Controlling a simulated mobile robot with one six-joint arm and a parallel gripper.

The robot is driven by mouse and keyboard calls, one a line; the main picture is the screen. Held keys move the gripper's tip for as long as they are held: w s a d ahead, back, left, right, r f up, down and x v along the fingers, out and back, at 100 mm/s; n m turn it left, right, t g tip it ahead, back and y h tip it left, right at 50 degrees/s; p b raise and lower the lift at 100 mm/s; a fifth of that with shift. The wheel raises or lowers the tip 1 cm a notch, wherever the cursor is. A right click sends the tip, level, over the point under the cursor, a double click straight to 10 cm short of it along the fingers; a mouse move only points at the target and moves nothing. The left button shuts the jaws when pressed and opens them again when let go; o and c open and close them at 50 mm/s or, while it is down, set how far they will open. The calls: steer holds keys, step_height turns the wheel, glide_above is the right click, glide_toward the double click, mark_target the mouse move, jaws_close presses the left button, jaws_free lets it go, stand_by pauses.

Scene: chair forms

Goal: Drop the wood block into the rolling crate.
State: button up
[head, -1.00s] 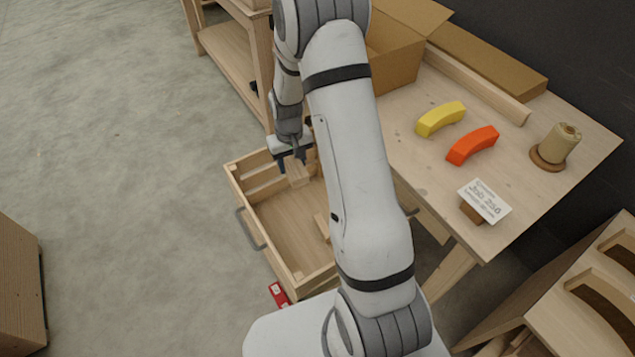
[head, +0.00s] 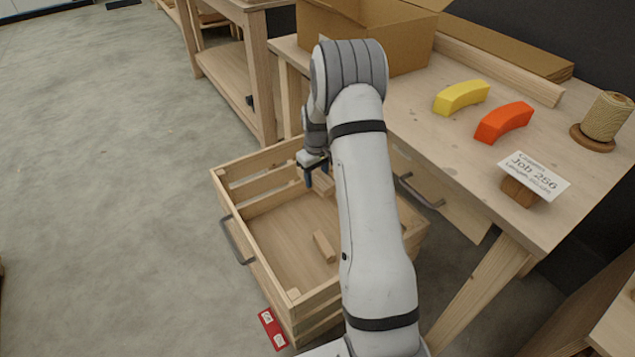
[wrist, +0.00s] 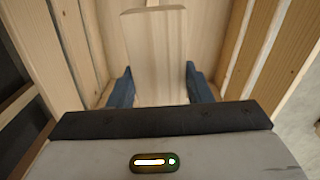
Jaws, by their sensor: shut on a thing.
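My gripper (head: 315,171) is inside the upper part of the rolling crate (head: 262,262), near its far end. It is shut on a pale wood block (wrist: 156,55), which fills the space between the blue fingers in the wrist view. In the head view the held block (head: 324,184) shows just beside the fingers, partly hidden by my arm. The crate is a slatted wooden box with a grey handle on its left side. Another small wood piece (head: 325,246) lies on the crate floor. My arm hides the crate's right part.
A workbench (head: 420,115) stands to the right with a cardboard box (head: 395,40), a yellow arc (head: 461,97), an orange arc (head: 503,122), a twine spool (head: 606,117) and a job card (head: 534,176). A red tag (head: 272,329) sits at the crate's near corner. Floor on the left is clear.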

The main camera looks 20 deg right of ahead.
step_height(320, 180, down, 6)
steer(key=b, duration=0.3)
steer(key=shift+r+b, duration=0.1)
steer(key=shift+b, duration=0.25)
steer(key=o, duration=1.1)
step_height(320, 180, up, 8)
steer(key=p, duration=0.2)
steer(key=shift+p, duration=0.3)
